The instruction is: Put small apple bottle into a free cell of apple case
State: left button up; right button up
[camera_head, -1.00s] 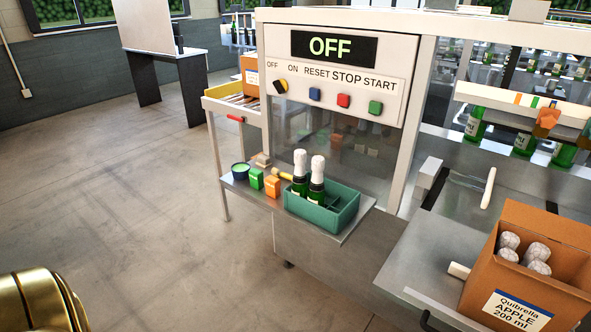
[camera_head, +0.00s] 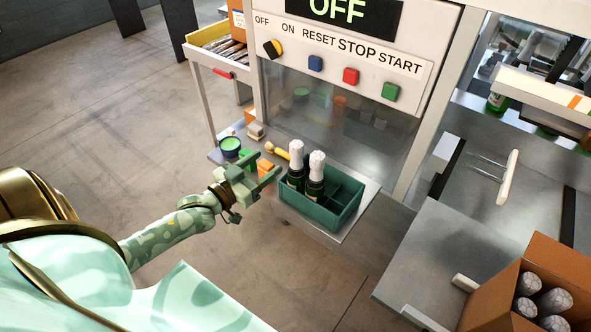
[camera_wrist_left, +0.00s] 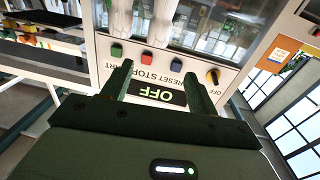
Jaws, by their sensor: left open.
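Two dark green bottles with white foil tops stand upright in a green divided tray, one at the left (camera_head: 296,175) and one just right of it (camera_head: 315,180). I cannot read which one is apple. The tray (camera_head: 322,222) has empty cells at its right. The apple case, an open cardboard box (camera_head: 492,297), stands at the lower right, cut off by the frame; several foil-topped bottles are inside and its free cells are not clear. My left gripper (camera_head: 268,164) is open and empty, left of the bottles. Its fingers (camera_wrist_left: 158,82) also show in the left wrist view, with the white tops beyond.
The machine panel (camera_head: 345,55) rises behind the tray. A white handle (camera_head: 507,178) lies right. The floor at left is open.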

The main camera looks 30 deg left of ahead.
pick_arm(q)
send_near(301, 142)
jog(key=w, duration=0.5)
jog(key=w+d+b, duration=0.1)
jog(key=w, duration=0.4)
jog(key=shift+w+d+f+b, duration=0.25)
jog(key=shift+w+d+b, duration=0.05)
jog(key=shift+w, duration=0.1)
jog(key=shift+s+r, duration=0.1)
pick_arm(e)
jog(key=shift+w+a+f, duration=0.1)
jog(key=shift+a+f, duration=0.15)
jog(key=shift+f, duration=0.5)
pick_arm(q)
grip_shut()
pick_arm(e)
jog(key=shift+d, duration=0.25)
